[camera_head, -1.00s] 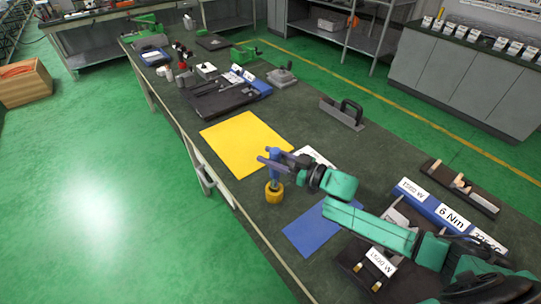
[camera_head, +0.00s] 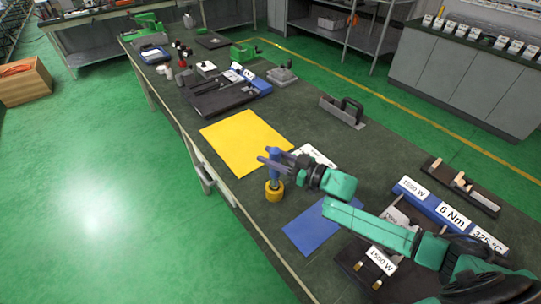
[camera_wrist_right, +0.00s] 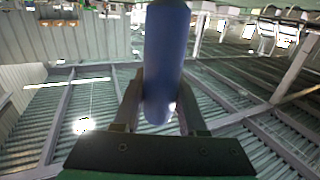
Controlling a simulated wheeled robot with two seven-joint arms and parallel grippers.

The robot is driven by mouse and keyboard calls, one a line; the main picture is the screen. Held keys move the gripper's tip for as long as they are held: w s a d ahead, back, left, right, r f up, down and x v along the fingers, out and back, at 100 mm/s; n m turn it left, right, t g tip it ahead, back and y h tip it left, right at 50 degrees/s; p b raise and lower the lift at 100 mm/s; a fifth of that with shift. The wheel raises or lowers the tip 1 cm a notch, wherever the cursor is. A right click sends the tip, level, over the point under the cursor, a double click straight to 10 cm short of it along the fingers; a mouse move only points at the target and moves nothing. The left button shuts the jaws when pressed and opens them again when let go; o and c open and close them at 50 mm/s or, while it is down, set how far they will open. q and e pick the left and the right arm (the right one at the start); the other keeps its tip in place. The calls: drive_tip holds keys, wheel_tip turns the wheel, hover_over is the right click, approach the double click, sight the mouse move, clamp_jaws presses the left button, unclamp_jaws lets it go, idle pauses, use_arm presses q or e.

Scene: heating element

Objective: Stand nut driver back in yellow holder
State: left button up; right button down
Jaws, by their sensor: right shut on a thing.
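The nut driver (camera_head: 274,155) has a blue handle and stands upright over the yellow holder (camera_head: 274,191). Its lower end appears to be in the holder, but I cannot tell how deep it sits. My right gripper (camera_head: 272,161) is shut on the blue handle from the right side. In the right wrist view the blue handle (camera_wrist_right: 166,60) is between the two fingers of the gripper (camera_wrist_right: 160,105). My left gripper is not in view.
A yellow mat (camera_head: 246,139) lies behind the holder and a blue mat (camera_head: 309,230) lies in front of it to the right. A black tray with white labels (camera_head: 381,260) stands at the right. The table's front-left edge (camera_head: 232,200) is close to the holder.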

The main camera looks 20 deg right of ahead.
drive_tip(key=shift+f+b, duration=2.05)
drive_tip(key=shift+f, duration=0.55)
drive_tip(key=shift+c, duration=1.9)
unclamp_jaws()
drive_tip(key=v, duration=1.2)
